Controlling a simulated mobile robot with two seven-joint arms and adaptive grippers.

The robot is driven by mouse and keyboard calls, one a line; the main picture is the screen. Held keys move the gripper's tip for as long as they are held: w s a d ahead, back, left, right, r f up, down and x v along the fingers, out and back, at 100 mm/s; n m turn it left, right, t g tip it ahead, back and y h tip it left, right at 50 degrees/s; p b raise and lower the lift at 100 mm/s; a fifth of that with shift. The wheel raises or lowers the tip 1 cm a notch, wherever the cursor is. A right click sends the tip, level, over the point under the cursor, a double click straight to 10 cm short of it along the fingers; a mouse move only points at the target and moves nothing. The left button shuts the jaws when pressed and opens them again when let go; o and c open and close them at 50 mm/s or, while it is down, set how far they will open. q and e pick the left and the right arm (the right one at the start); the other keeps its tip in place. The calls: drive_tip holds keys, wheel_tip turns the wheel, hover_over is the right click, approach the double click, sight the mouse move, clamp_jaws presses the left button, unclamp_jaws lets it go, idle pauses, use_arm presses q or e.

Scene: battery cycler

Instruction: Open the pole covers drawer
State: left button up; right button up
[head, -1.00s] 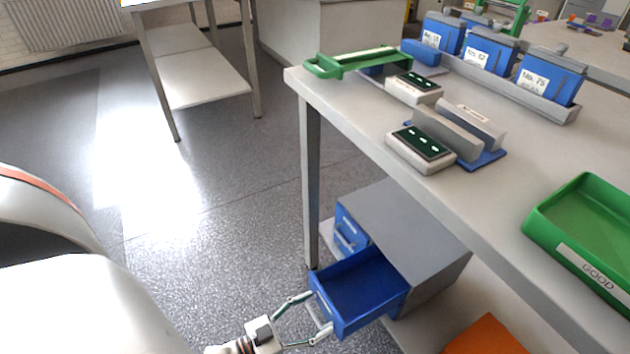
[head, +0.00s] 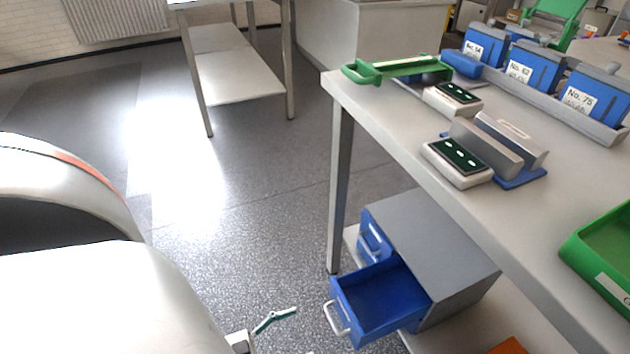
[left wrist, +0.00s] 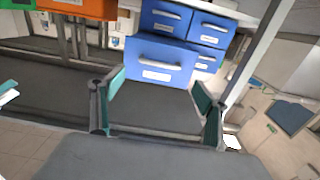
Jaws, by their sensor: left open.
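A blue drawer (head: 388,292) is pulled out of the grey cabinet (head: 430,240) under the table, and its inside looks empty. Its light handle (head: 336,318) faces the floor side. In the left wrist view the pulled-out drawer (left wrist: 158,72) stands forward of the other blue drawer fronts; its label is too small to read. My left gripper (left wrist: 155,107) is open and empty, its fingers apart from the handle. In the head view only part of the left gripper (head: 272,320) shows, left of the drawer. My right gripper is not in view.
The table (head: 400,145) overhangs the cabinet, with a leg (head: 340,190) beside it. On top are a green tool (head: 400,68), two small display devices, blue numbered containers (head: 530,72) and a green tray (head: 600,255).

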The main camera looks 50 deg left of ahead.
use_arm(q)
drive_tip(key=shift+v, duration=1.2)
